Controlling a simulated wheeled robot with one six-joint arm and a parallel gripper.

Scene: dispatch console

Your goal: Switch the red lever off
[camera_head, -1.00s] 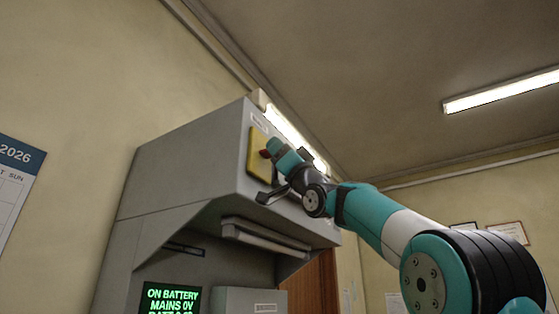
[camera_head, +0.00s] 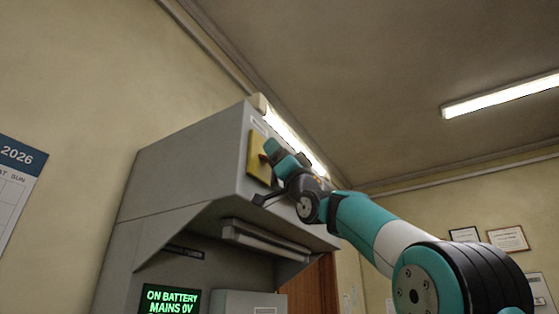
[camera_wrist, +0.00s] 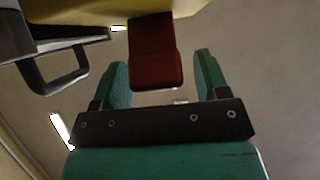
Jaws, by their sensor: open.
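The red lever (camera_wrist: 155,55) sticks out from a yellow plate (camera_wrist: 95,8) in the wrist view. My gripper (camera_wrist: 161,70) is open, with one teal finger on each side of the lever's end and a visible gap to each. In the head view the yellow plate (camera_head: 258,157) is on the front of the grey console's upper housing. My gripper (camera_head: 272,153) is at this plate there and hides most of the lever.
A dark handle (camera_wrist: 52,75) juts out left of the lever in the wrist view. The grey console housing (camera_head: 185,165) overhangs a green-lettered screen (camera_head: 171,300) reading "ON BATTERY". A lit strip lamp (camera_head: 295,138) runs above the housing. The room right of it is open.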

